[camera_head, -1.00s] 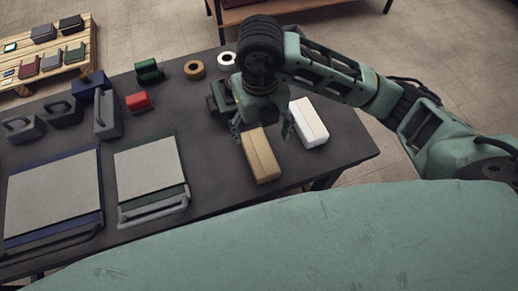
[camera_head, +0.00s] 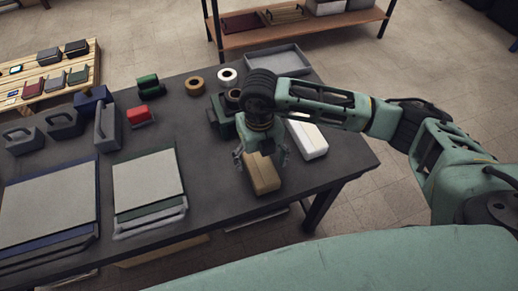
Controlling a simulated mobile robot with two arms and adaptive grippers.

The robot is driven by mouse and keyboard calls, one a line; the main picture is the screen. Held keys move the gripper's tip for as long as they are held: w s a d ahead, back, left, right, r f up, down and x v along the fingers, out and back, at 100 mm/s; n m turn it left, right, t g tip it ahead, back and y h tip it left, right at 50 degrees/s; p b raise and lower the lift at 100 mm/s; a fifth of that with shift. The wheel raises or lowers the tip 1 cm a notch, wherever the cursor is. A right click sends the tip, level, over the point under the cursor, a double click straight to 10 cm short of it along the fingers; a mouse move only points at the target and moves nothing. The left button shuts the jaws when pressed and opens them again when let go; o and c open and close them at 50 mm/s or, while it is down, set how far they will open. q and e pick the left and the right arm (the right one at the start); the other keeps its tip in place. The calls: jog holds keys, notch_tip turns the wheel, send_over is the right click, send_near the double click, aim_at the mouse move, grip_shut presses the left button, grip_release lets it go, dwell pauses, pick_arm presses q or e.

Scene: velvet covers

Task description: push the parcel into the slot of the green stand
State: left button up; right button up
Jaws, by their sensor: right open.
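The parcel, a tan box (camera_head: 262,178), lies on the dark table near its front edge. My right gripper (camera_head: 262,158) is over it from above, with its fingers open and apart on either side of the box's far part. I cannot tell whether they touch it. A dark green block-like object, which looks like the green stand (camera_head: 217,118), stands just behind the gripper. My wrist hides much of it, and its slot cannot be made out. My left gripper is not in view.
A white box (camera_head: 308,140) lies right of the parcel. Tape rolls (camera_head: 195,85), a red block (camera_head: 138,117), grey handled cases (camera_head: 107,127) and flat grey panels (camera_head: 148,182) fill the left and back. A grey tray (camera_head: 275,60) is at the back.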

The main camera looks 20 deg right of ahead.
jog(key=shift+s+f, duration=0.15)
jog(key=shift+f, duration=0.3)
jog(key=shift+s+a+f, duration=0.15)
jog(key=shift+f, duration=0.5)
jog(key=shift+c, duration=0.8)
jog(key=c, duration=1.1)
jog(key=shift+c, duration=1.4)
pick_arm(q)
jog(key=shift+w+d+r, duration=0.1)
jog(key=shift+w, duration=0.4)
